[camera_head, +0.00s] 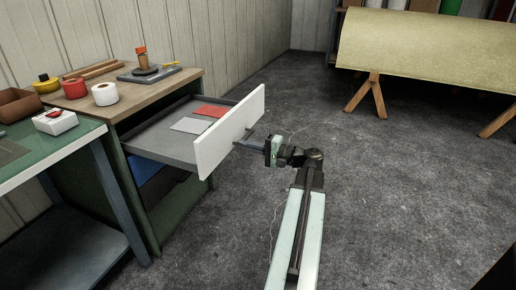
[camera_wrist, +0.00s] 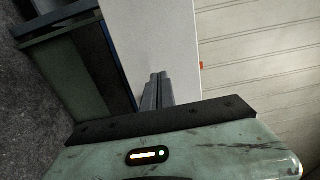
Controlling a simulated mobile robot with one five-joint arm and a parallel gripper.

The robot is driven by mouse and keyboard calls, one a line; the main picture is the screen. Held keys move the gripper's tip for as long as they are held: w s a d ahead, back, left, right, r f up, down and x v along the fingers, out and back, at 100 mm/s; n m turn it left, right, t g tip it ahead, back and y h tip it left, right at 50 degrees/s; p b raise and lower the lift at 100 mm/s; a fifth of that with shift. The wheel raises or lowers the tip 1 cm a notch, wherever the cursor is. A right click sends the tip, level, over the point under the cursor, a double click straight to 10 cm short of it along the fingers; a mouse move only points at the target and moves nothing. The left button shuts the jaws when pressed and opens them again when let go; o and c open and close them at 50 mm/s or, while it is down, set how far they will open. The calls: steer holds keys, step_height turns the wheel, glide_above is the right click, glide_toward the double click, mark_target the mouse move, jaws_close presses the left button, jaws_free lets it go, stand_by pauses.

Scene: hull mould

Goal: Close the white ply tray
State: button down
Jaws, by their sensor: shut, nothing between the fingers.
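The white ply tray (camera_head: 229,134) is a drawer with a white front and a grey inside, pulled well out of the wooden-topped cabinet (camera_head: 165,82). A red sheet and a light grey sheet lie in it. My gripper (camera_head: 242,145) is shut and empty, with its fingertips at the outer face of the white front. Whether they touch it I cannot tell. In the wrist view the shut fingers (camera_wrist: 158,90) point at the white front (camera_wrist: 150,40). A dark handle shows on the front near my fingers in the head view.
A blue bin (camera_head: 158,182) sits below the tray in the cabinet. A green-topped bench (camera_head: 60,150) with a small white box stands at the left. A large yellowish hull mould (camera_head: 430,50) on wooden legs stands back right. The floor between is clear.

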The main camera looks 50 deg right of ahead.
mark_target(225, 140)
steer(key=x, duration=0.5)
steer(key=shift+w, duration=0.4)
